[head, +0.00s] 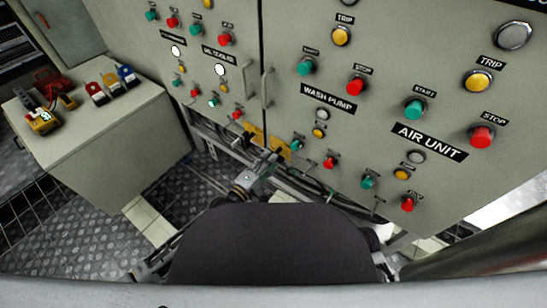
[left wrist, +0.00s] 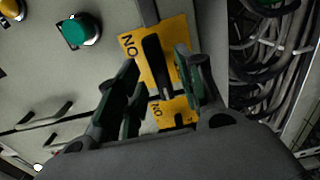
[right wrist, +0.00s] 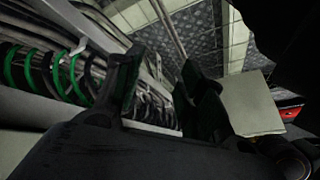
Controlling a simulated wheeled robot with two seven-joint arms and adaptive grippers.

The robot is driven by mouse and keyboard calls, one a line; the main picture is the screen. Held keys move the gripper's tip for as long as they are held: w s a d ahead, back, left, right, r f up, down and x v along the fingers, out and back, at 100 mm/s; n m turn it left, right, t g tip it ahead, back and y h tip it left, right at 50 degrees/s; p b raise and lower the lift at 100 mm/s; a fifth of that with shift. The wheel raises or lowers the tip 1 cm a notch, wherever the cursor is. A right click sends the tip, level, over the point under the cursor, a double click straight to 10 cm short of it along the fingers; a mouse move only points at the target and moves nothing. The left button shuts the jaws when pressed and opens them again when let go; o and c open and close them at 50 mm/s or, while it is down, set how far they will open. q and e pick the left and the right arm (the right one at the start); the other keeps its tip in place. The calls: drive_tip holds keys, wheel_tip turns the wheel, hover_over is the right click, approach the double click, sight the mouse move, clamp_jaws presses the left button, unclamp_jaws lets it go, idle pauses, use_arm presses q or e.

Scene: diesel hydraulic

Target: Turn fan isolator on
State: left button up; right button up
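Two yellow isolator plates sit low on the grey cabinet; the nearer plate (left wrist: 177,32) and the other plate (left wrist: 176,108) both carry "ON" lettering in the left wrist view. A black handle (left wrist: 154,62) stands on the nearer plate. The yellow plates (head: 253,135) also show in the head view. My left gripper (left wrist: 160,88) is open, with its fingers apart on either side of the handle; whether they touch it I cannot tell. No label naming the fan is readable. My right gripper (right wrist: 160,75) is open and empty, low beside cables.
The cabinet front (head: 290,30) carries several green, red and yellow buttons. Bundled cables (right wrist: 45,75) run below it. A grey bench (head: 105,130) with a red padlock-like item and colored tags stands left. Patterned floor (head: 75,215) is clear between them.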

use_arm(q)
drive_tip(key=shift+b+x, duration=0.35)
drive_tip(key=shift+x, duration=1.25)
use_arm(e)
drive_tip(key=shift+s+a+f, duration=0.1)
drive_tip(key=shift+s+f, duration=0.1)
drive_tip(key=shift+f, duration=0.45)
drive_tip(key=shift+s+a+f, duration=0.1)
drive_tip(key=shift+s+f, duration=0.05)
drive_tip(key=shift+f, duration=0.45)
drive_tip(key=shift+w+r, duration=0.1)
drive_tip(key=shift+w, duration=0.05)
use_arm(q)
drive_tip(key=shift+c, duration=0.9)
clamp_jaws()
use_arm(e)
drive_tip(key=shift+w+r, duration=0.15)
drive_tip(key=shift+r, duration=0.15)
